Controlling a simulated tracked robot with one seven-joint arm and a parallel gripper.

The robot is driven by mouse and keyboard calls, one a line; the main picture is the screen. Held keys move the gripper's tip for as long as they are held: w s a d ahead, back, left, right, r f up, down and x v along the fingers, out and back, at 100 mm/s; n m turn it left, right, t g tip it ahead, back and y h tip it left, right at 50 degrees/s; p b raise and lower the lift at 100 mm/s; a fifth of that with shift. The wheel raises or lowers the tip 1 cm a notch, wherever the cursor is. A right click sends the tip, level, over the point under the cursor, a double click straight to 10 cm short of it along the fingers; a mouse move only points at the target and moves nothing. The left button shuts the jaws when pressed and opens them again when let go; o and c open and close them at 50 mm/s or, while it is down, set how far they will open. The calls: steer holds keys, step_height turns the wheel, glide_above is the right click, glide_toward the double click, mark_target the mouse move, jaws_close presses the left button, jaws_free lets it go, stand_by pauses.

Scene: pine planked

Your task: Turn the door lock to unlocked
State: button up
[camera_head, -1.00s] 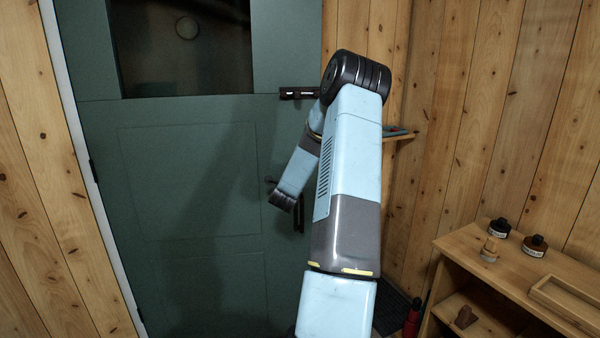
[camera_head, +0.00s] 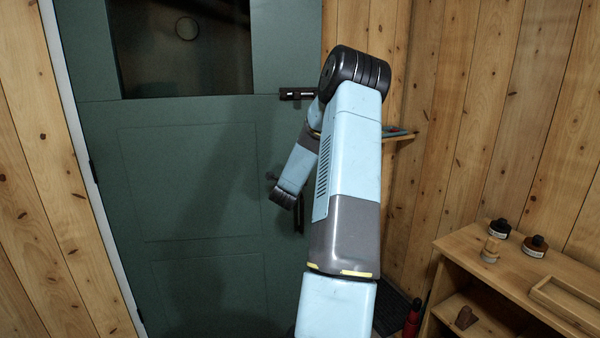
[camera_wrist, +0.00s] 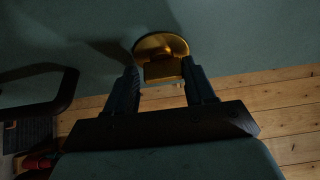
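The brass door lock (camera_wrist: 160,45), a rounded plate with a squarish turn piece (camera_wrist: 162,70), is on the green door in the wrist view. My gripper (camera_wrist: 161,66) points at it with one dark finger on each side of the turn piece. The fingers stand wide apart, and a narrow gap seems to show at the left finger; contact on the right is unclear. The green door (camera_head: 190,180) fills the left of the head view. There my arm hides the lock and gripper fingers. I cannot tell the lock's state from its markings.
A dark door handle (camera_wrist: 62,88) is left of my gripper in the wrist view. A dark bolt (camera_head: 297,94) sits higher on the door. A small wall shelf (camera_head: 400,136) is behind my arm. A wooden cabinet (camera_head: 455,250) with jars stands at the right.

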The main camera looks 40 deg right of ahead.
steer(key=shift+o, duration=1.4)
steer(key=shift+w+a+r, duration=0.1)
steer(key=v, duration=1.3)
steer(key=shift+s+a, duration=0.25)
steer(key=shift+a, duration=0.1)
steer(key=a+r+n+t+y, duration=0.1)
steer(key=a+r+n+y, duration=0.6)
steer(key=a, duration=0.5)
steer(key=a+r+n+t+y, duration=0.1)
steer(key=a+r+n+y, duration=0.3)
steer(key=a+n, duration=0.7)
steer(key=s+a+r+n+g+y, duration=0.1)
steer(key=s+a+n, duration=0.4)
steer(key=s, duration=0.9)
steer(key=s+a+r+n+g+y, duration=0.2)
steer(key=s+a+n+g, duration=0.3)
steer(key=s, duration=0.9)
steer(key=shift+a+r+n+g, duration=0.4)
steer(key=shift+a+r+n, duration=0.1)
steer(key=shift+a+r, duration=0.15)
